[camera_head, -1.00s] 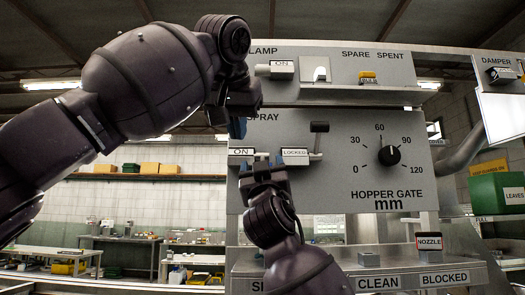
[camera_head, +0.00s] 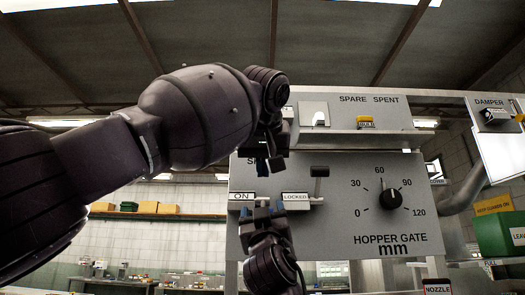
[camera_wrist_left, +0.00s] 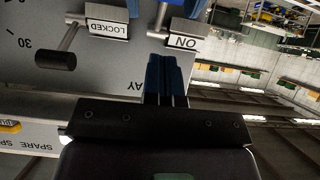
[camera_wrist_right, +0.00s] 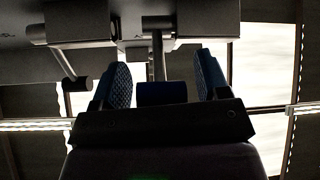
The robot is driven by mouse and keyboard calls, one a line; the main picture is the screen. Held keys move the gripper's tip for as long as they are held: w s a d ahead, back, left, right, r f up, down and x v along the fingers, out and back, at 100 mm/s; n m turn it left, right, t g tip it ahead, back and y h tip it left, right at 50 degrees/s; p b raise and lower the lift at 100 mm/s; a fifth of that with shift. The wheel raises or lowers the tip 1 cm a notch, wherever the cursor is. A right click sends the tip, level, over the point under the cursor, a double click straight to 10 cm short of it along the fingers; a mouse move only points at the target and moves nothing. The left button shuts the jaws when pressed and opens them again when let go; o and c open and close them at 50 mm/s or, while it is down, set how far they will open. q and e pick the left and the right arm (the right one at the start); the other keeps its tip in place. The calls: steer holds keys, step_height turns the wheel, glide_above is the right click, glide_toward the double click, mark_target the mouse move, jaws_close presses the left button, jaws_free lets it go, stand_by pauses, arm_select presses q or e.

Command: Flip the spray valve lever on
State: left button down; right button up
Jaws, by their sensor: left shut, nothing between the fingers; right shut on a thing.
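The spray panel (camera_head: 340,235) carries an ON tag (camera_head: 242,196) and a LOCKED tag (camera_head: 295,196). A lever with a black knob (camera_head: 319,171) points up beside LOCKED; it also shows in the left wrist view (camera_wrist_left: 56,61). My right gripper (camera_head: 263,208) is below the gap between the tags. My left gripper (camera_head: 269,165) is shut and empty just above the tags, covering part of the SPRAY label.
A hopper gate dial (camera_head: 391,199) is right of the levers. A ledge (camera_head: 370,139) with a yellow spare part (camera_head: 365,121) juts out above. A damper control (camera_head: 497,115) and a green bin (camera_head: 492,236) stand at the right. My left arm fills the left side.

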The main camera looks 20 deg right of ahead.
steer(key=shift+d, duration=0.1)
arm_select(q)
steer(key=w+f, duration=0.3)
steer(key=f, duration=0.2)
steer(key=shift+w+d+f, duration=0.15)
steer(key=shift+d+f, duration=0.05)
steer(key=shift+d, duration=0.25)
